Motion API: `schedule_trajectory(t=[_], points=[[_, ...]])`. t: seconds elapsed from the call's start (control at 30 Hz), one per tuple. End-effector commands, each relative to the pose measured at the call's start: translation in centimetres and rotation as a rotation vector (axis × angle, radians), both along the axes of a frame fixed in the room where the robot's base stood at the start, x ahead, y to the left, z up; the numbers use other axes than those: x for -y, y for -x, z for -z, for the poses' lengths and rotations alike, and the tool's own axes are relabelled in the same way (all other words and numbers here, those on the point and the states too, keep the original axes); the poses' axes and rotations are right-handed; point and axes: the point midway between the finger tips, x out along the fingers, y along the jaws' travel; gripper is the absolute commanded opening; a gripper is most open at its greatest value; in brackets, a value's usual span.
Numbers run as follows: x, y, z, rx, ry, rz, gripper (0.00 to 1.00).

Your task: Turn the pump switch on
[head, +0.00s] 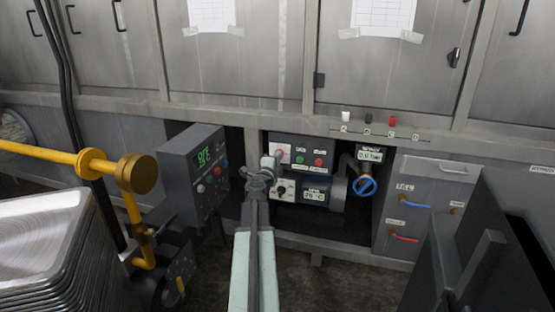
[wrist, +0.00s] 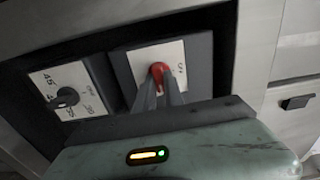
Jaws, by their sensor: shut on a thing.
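The pump switch is a red knob (wrist: 159,70) on a white plate (wrist: 142,62) set in a dark box in the wrist view. My gripper (wrist: 160,88) is shut on the red knob, its two narrow grey fingers reaching up to it and covering its lower part. In the head view, my gripper (head: 268,163) is at the left edge of the dark control panel (head: 315,143), beside a white plate with a small reddish knob (head: 280,154). The markings on the switch plate are too small to read surely.
A black dial (wrist: 67,97) on a numbered white plate is beside the switch. A grey box with a green display (head: 203,155) stands left of my arm. A blue valve wheel (head: 365,187) is to the right. Stacked metal pans (head: 45,235) are at the lower left.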

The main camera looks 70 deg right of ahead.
Motion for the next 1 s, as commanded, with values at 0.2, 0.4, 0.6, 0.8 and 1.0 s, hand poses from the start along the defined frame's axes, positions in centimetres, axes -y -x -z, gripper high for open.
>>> schedule_trajectory(t=[0.2,0.4,0.6,0.8,1.0], points=[[-0.1,0.03,0.07,0.043,-0.003,0.001,0.0],[-0.11,0.02,0.07,0.051,-0.004,0.001,0.0],[-0.12,0.01,0.08,0.051,-0.004,0.001,0.0],[-0.09,-0.01,0.06,0.049,-0.004,0.0,0.35],[-0.1,-0.03,0.04,0.048,-0.003,0.0,0.35]])
